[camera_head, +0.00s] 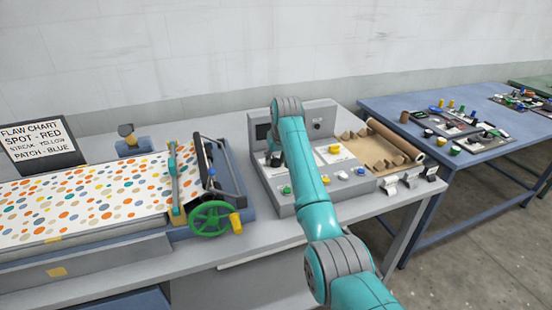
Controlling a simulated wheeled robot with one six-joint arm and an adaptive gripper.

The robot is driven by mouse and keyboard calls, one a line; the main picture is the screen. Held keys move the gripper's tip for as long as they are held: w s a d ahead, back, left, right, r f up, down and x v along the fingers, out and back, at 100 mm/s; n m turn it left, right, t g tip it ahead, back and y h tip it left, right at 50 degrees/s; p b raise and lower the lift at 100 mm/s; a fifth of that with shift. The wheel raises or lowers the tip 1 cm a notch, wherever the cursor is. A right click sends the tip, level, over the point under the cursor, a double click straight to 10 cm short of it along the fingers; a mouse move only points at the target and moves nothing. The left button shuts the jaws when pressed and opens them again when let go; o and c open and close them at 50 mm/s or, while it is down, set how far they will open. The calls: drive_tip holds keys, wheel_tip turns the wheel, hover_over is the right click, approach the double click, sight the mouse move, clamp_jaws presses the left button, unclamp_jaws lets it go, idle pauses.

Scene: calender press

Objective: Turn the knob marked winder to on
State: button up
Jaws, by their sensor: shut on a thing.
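The grey control console (285,206) stands on the bench right of the patterned sheet. Its sloped face carries several coloured knobs or buttons: a yellow one (334,149), a green one (286,190), a white one (342,175) and a blue one (360,172). Their labels are too small to read, so I cannot pick out the winder marking. My gripper (274,160) reaches down to the upper left of the console face, partly hidden by my teal arm. It is shut on a small knob there, which is mostly hidden; its setting cannot be told.
Left of the console are a green handwheel (210,218) with a yellow handle and a spotted sheet (85,205) on the press. A flaw chart sign (38,145) stands behind. A brown roll (395,139) lies right of the console. A blue table (415,97) with small parts stands farther right.

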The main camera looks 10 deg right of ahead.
drive_tip(key=m+h, duration=0.2)
drive_tip(key=m, duration=0.3)
drive_tip(key=shift+a+m, duration=0.15)
drive_tip(key=shift+m, duration=0.25)
drive_tip(key=m+h, duration=0.1)
drive_tip(key=m, duration=0.1)
drive_tip(key=m+g+h, duration=0.1)
drive_tip(key=m, duration=0.2)
drive_tip(key=shift+a+m, duration=0.1)
drive_tip(key=shift+m, duration=0.2)
drive_tip(key=o, duration=1.1)
drive_tip(key=shift+w, duration=0.1)
drive_tip(key=v, duration=1.2)
drive_tip(key=shift+w+a, duration=0.1)
drive_tip(key=shift+w, duration=0.05)
